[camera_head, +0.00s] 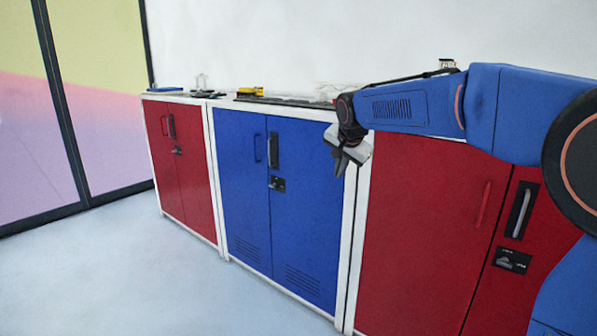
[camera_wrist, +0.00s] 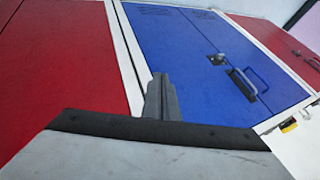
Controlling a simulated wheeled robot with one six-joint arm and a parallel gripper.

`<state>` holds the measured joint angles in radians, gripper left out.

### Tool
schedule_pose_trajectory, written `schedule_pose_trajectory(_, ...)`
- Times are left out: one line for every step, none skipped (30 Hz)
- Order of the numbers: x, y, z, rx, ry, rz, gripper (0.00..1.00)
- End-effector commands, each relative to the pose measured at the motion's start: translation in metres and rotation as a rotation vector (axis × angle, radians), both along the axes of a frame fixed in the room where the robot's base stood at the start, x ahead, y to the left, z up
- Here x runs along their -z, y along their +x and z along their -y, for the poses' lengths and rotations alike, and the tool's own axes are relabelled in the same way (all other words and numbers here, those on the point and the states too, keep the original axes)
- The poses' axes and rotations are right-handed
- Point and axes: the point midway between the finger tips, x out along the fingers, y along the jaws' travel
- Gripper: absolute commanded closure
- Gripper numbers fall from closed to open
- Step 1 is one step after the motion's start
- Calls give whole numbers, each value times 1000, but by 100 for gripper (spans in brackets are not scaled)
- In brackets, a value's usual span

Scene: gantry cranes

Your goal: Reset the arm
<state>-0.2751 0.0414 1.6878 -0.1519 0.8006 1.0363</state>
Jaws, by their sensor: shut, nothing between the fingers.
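My blue arm (camera_head: 405,104) reaches in from the right in the head view, with its dark wrist over the gap between the blue cabinet and the near red cabinet. My gripper (camera_head: 340,166) hangs below the wrist, in front of the cabinets, pointing down. In the wrist view my gripper (camera_wrist: 162,82) shows at the lower middle with its fingers together and nothing between them. The cabinet fronts lie beyond it, and no contact with them can be made out.
A blue cabinet (camera_head: 240,200) stands between a red cabinet (camera_head: 190,175) and a nearer red cabinet (camera_head: 420,220), all closed. Small items, including a yellow one (camera_head: 250,91), lie on top. Glass panels (camera_head: 100,90) stand at left. The floor (camera_head: 120,275) at front left is clear.

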Motion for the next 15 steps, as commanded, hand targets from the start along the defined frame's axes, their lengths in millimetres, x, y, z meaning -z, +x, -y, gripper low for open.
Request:
schedule_pose_trajectory(-2,-19,13,-15,-16,-4,100)
schedule_pose_trajectory(-1,-30,20,-28,-28,-7,100)
schedule_pose_trajectory(-1,-45,29,-44,-44,-13,100)
schedule_pose_trajectory(0,-55,35,-57,-56,-18,100)
schedule_pose_trajectory(1,-66,41,-69,-67,-23,100)
schedule_pose_trajectory(3,-81,49,-87,-83,-29,100)
schedule_pose_trajectory(4,-93,55,-99,-94,-33,100)
schedule_pose_trajectory(6,-103,61,-112,-105,-37,100)
schedule_pose_trajectory(8,-118,69,-128,-119,-43,100)
schedule_pose_trajectory(11,-130,74,-143,-130,-48,100)
schedule_pose_trajectory(13,-141,79,-156,-141,-52,100)
schedule_pose_trajectory(16,-156,86,-174,-155,-59,100)
schedule_pose_trajectory(19,-168,91,-187,-165,-63,100)
schedule_pose_trajectory(22,-179,96,-199,-175,-69,100)
schedule_pose_trajectory(26,-194,102,-218,-188,-74,100)
